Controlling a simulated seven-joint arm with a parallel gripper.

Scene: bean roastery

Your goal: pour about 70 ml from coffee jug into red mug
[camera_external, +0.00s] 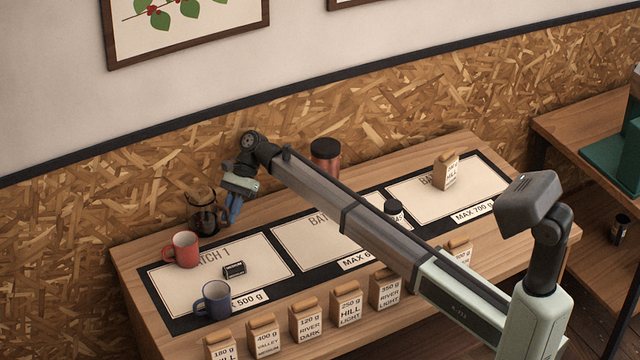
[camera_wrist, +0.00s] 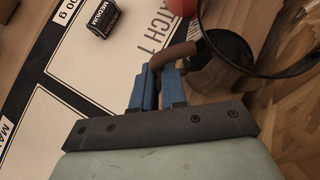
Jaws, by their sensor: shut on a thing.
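The coffee jug (camera_external: 203,212) is a dark glass vessel near the back left of the table, behind the batch 1 panel. My gripper (camera_external: 234,208) is at its right side. In the wrist view my blue fingers (camera_wrist: 160,88) are shut on the jug's brown handle (camera_wrist: 176,54), and the jug's glass body (camera_wrist: 225,72) lies just beyond. I cannot tell whether the jug touches the table. The red mug (camera_external: 182,250) stands upright at the back left corner of the batch 1 panel, in front and left of the jug. Part of it shows at the wrist view's top (camera_wrist: 183,6).
A blue mug (camera_external: 215,300) and a small black box (camera_external: 234,271) stand on the batch 1 panel (camera_external: 270,262). Several labelled bags (camera_external: 308,320) line the front edge. A red-brown canister (camera_external: 325,158) stands at the back under my arm. A wall is behind the table.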

